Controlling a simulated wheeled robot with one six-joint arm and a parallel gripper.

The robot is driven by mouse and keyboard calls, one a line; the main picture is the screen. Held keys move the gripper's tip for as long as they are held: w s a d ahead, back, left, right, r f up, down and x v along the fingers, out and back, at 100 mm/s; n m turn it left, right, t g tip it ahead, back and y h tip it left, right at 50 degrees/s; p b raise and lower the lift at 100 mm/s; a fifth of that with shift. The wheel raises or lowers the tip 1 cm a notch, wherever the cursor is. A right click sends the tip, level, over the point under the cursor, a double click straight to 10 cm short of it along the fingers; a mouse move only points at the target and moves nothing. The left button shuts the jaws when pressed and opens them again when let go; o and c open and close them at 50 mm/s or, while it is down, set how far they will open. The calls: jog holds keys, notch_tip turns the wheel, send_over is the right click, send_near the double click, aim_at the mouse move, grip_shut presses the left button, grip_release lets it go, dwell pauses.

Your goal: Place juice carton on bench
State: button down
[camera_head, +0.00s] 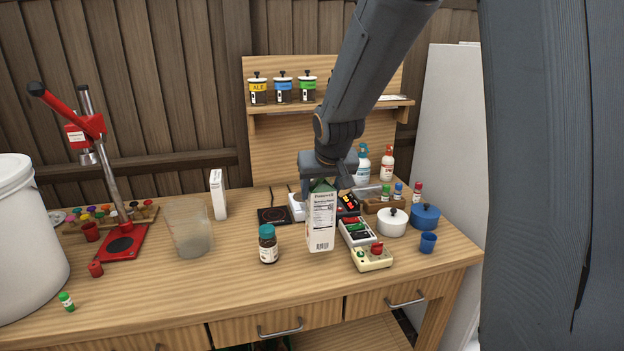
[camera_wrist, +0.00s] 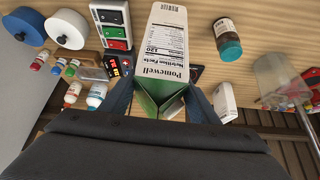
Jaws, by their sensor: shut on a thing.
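The juice carton (camera_head: 321,222) is a tall white carton with a green gable top and a printed nutrition panel. It stands upright at the middle of the wooden bench (camera_head: 210,282); I cannot tell whether its base touches the wood. My gripper (camera_head: 328,184) comes down from above and is shut on the carton's green top. In the wrist view the carton (camera_wrist: 166,45) shows its label between the two fingers of my gripper (camera_wrist: 163,103). The fingers hide part of the green top.
A brown jar with teal lid (camera_head: 268,245) stands close left of the carton. A switch box (camera_head: 359,233) and a cream box with a red knob (camera_head: 372,258) are close right. A white pot (camera_head: 391,222) and blue pot (camera_head: 425,217) stand farther right. The front left bench is mostly clear.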

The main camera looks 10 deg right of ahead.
aim_at(320, 204)
jog(key=shift+w+a+f+b, duration=0.1)
jog(key=shift+f+b, duration=0.2)
jog(key=shift+f, duration=1.75)
jog(key=c, duration=0.6)
grip_release()
jog(key=shift+f, duration=0.1)
jog(key=shift+c, duration=0.2)
